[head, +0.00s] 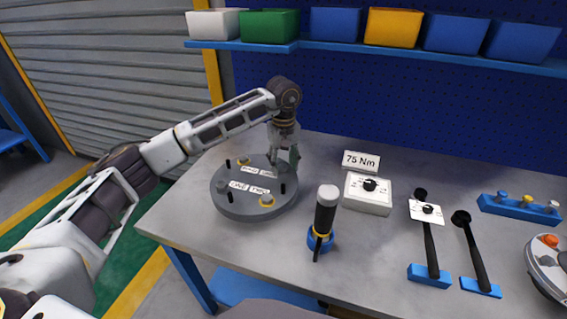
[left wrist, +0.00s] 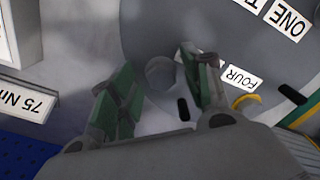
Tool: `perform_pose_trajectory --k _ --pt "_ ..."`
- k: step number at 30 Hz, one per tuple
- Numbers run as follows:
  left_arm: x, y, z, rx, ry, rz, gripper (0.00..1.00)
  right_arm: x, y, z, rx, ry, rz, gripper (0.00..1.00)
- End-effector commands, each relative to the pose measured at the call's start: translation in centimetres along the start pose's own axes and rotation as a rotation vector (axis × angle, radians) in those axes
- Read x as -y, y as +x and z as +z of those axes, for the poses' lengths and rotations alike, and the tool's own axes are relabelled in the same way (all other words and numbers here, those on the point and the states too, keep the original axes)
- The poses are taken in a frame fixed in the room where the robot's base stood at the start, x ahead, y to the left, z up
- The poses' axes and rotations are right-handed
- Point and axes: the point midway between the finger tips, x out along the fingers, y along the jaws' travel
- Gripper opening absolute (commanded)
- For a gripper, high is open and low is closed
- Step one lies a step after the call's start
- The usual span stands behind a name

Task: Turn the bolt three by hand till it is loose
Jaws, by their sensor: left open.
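The flanged shell (head: 238,209) is a round grey disc on the bench, with bolts and black pins around its rim and white labels on top. My left gripper (head: 285,158) points down over its far right edge. In the left wrist view its green-padded fingers (left wrist: 162,75) stand open on both sides of a plain grey round bolt head (left wrist: 160,73), with a gap on the left. The label by this bolt is mostly hidden behind a finger, so I cannot read it. A FOUR label (left wrist: 240,77) lies near a yellow-ringed bolt (left wrist: 246,101). My right gripper is not in view.
A black-handled tool with a grey top (head: 326,212) stands upright in a blue holder right of the shell. Bins line the shelf.

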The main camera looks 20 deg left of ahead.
Motion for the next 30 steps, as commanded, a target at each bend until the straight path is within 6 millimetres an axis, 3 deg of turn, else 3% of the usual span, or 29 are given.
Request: perform_pose_trajectory --k 3,13,30 --pt "0.0 0.0 0.0 0.0 0.0 0.0 0.46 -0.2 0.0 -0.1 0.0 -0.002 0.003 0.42" --pt "0.0 0.0 0.0 0.0 0.0 0.0 0.03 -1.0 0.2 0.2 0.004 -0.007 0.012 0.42" --pt "0.0 -0.1 0.0 0.001 -0.107 -0.001 0.03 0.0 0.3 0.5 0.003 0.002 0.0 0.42"
